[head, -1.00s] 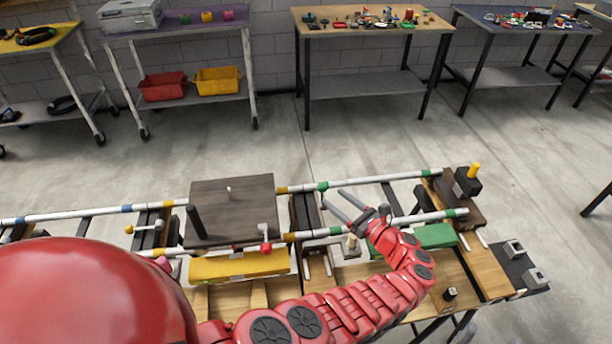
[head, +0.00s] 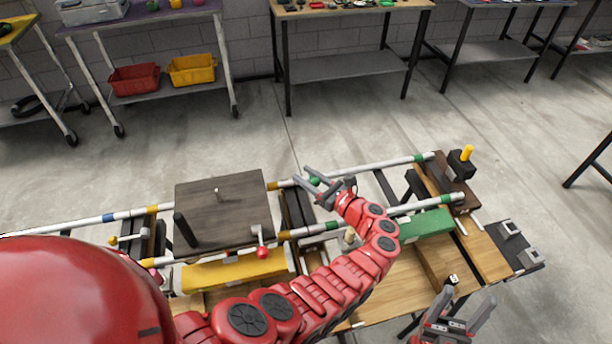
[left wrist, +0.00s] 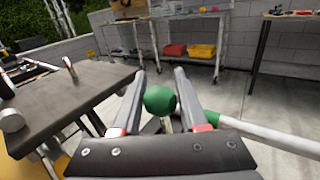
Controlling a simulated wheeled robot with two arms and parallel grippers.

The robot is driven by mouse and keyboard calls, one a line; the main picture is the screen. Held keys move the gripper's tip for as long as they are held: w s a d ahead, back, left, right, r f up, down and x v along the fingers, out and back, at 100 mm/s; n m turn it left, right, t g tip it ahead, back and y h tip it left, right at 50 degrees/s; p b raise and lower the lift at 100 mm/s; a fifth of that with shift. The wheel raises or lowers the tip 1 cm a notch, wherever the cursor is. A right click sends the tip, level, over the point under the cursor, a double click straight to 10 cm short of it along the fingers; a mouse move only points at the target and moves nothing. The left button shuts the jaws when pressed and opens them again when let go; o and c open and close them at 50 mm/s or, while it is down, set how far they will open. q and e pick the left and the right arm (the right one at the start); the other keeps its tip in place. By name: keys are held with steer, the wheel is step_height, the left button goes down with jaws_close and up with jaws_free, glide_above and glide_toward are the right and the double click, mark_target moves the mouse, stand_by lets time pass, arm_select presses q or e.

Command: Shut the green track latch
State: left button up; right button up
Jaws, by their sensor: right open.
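The green track latch shows as a round green knob (head: 315,181) at the far white rail, right of the dark square board. In the left wrist view the green knob (left wrist: 160,100) sits between the two fingers of my left gripper (left wrist: 160,75), with a narrow gap on each side. The latch's lever is mostly hidden behind the gripper. In the head view my left gripper (head: 303,175) is open around the knob, its fingers pointing left. My right gripper (head: 468,298) is open and empty at the lower right, near the bench's front edge.
A red-knobbed latch (head: 262,252) stands on the near rail and a yellow-knobbed one (head: 113,240) at the left. The dark board (head: 222,210) with its upright post lies left of my left gripper. A green block (head: 426,225) lies under the near rail.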

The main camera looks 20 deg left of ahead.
arm_select(q)
jaws_close()
stand_by(1.1)
